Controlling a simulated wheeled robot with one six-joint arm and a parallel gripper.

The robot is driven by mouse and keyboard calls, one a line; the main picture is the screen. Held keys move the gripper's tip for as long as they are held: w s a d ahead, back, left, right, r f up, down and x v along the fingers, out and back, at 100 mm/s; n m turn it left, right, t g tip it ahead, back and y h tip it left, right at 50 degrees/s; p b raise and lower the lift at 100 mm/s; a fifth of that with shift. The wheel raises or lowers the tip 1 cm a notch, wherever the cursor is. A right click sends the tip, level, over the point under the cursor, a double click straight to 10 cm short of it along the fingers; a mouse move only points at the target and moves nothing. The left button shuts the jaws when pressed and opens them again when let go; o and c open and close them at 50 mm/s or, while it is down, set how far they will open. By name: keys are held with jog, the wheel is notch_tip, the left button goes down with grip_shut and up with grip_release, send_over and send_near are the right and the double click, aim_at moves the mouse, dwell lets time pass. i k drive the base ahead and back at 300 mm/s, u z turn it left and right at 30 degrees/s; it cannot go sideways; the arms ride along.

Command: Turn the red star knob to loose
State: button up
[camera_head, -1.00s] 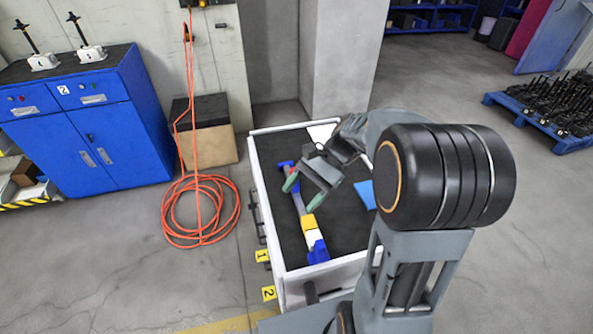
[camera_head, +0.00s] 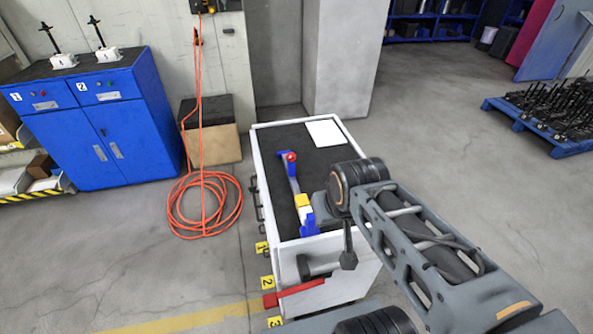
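A small red knob (camera_head: 289,157) sits on the blue far end of a long tool (camera_head: 294,183) lying on the dark top of the white cart. The knob is too small to tell its star shape or how tight it is. The tool has a grey bar, a yellow and white block and a blue near end, partly beside my arm. My arm reaches in from the lower right, with a dark rounded joint over the cart's right side. My gripper's fingers cannot be seen; nothing of mine visibly touches the knob.
A white sheet (camera_head: 325,133) lies at the cart's far right. A red bar (camera_head: 293,291) and a grey cylinder (camera_head: 319,266) stick out at the cart's front. Left are an orange hose coil (camera_head: 204,207) and a blue cabinet (camera_head: 102,130). Floor right of the cart is clear.

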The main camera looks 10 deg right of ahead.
aim_at(290, 157)
jog(key=k, duration=0.6)
jog(key=u, duration=2.15)
jog(key=i, duration=1.4)
jog(key=z, duration=2.45)
jog(key=i, duration=0.5)
jog(key=u, duration=0.05)
